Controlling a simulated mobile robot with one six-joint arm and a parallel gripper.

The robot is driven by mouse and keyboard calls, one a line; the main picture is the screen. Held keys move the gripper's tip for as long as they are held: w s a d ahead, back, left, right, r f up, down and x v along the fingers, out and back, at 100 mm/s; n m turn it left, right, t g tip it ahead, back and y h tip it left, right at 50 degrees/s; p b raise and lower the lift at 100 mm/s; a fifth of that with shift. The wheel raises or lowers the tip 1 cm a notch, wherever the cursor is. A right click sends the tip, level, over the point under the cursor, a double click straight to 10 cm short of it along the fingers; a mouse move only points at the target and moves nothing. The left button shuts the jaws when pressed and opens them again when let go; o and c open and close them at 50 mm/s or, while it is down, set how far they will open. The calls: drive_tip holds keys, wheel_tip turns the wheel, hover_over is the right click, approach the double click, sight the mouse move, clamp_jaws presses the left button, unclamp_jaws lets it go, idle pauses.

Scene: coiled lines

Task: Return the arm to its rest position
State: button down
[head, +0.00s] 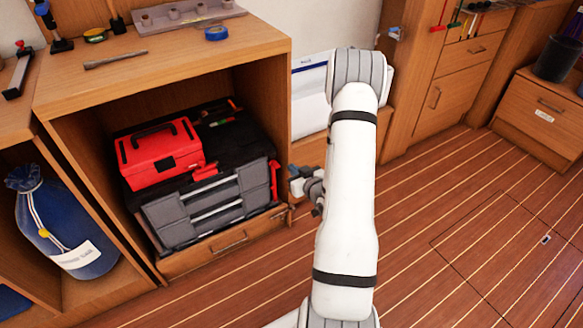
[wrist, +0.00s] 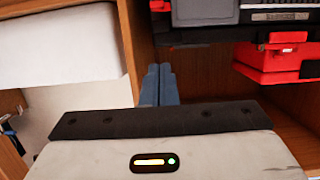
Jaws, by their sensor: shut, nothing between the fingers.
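My arm (head: 347,200) rises from the bottom middle of the head view and bends over near the top. My gripper (head: 293,178) sticks out to the left from behind the arm, close to the right side of the cabinet opening. It is partly hidden by the arm. In the wrist view the blue-grey fingers of my gripper (wrist: 158,84) are together, with nothing between them. They point toward the edge of the wooden cabinet.
The wooden cabinet (head: 270,90) holds a grey drawer toolbox (head: 205,208) with a red case (head: 160,152) on top. A blue bag (head: 62,230) stands in the left compartment. A white box (head: 310,95) is behind my arm. The striped floor (head: 450,215) at right is clear.

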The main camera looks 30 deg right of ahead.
idle(0.3)
drive_tip(key=s+a+r+g+h+p, duration=0.1)
drive_tip(key=a+r+g+p, duration=0.2)
drive_tip(key=r+p, duration=0.75)
drive_tip(key=s+a+r+g+h+p, duration=0.1)
drive_tip(key=a+r+g+p, duration=0.25)
drive_tip(key=r, duration=1.35)
drive_tip(key=s+a+r+g+p, duration=0.2)
drive_tip(key=s+a+r+p, duration=0.2)
drive_tip(key=s+r, duration=0.3)
drive_tip(key=s+a+r+g+y+p, duration=0.1)
drive_tip(key=s+a+r+g+p, duration=0.1)
drive_tip(key=s+a+r+p, duration=0.2)
drive_tip(key=s+a+r+g+p, duration=0.2)
drive_tip(key=s+a+r+p, duration=0.2)
drive_tip(key=s+r, duration=0.7)
drive_tip(key=shift+s+a, duration=0.2)
drive_tip(key=shift+a, duration=0.5)
